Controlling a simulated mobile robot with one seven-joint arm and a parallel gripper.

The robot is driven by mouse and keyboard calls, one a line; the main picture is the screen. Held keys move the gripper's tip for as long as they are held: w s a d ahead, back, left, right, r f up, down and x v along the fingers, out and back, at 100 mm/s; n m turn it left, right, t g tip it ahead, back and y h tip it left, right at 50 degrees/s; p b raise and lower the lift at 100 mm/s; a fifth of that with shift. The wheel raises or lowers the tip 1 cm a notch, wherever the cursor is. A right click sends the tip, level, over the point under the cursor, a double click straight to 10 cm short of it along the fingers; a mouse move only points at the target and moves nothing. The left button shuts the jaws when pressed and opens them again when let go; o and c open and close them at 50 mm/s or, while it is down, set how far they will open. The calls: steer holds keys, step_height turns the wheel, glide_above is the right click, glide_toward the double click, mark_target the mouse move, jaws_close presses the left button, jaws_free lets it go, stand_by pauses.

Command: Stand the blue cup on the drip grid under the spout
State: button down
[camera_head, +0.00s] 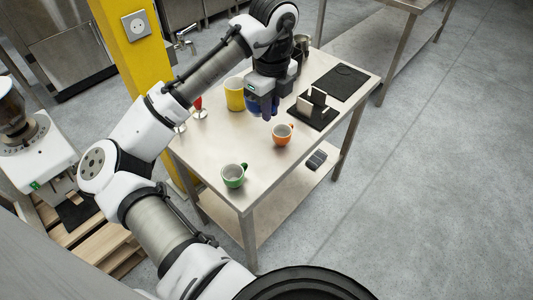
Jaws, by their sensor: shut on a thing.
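My gripper (265,108) hangs over the steel table, pointing down. It is shut on the blue cup (254,105), which is mostly hidden behind the fingers. I cannot tell whether the cup touches the tabletop. A white machine (38,150) with a dark hopper stands at the far left, with a small dark pad (75,213) below its front. A metal tap-like spout (185,37) shows behind the yellow post. I cannot make out for certain which part is the drip grid.
On the steel table (215,150) stand an orange cup (282,134), a green cup (234,175), and a yellow container (235,93). A black stand with upright plates (314,112) and a dark mat (342,82) lie right. A yellow post (138,80) rises behind my arm.

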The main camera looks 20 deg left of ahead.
mark_target(269, 169)
step_height(269, 169, down, 19)
steer(key=shift+s+f+p, duration=0.1)
steer(key=shift+s+p, duration=0.05)
steer(key=shift+p, duration=0.35)
steer(key=shift+f, duration=0.15)
steer(key=c, duration=1.5)
jaws_free()
steer(key=shift+r, duration=0.25)
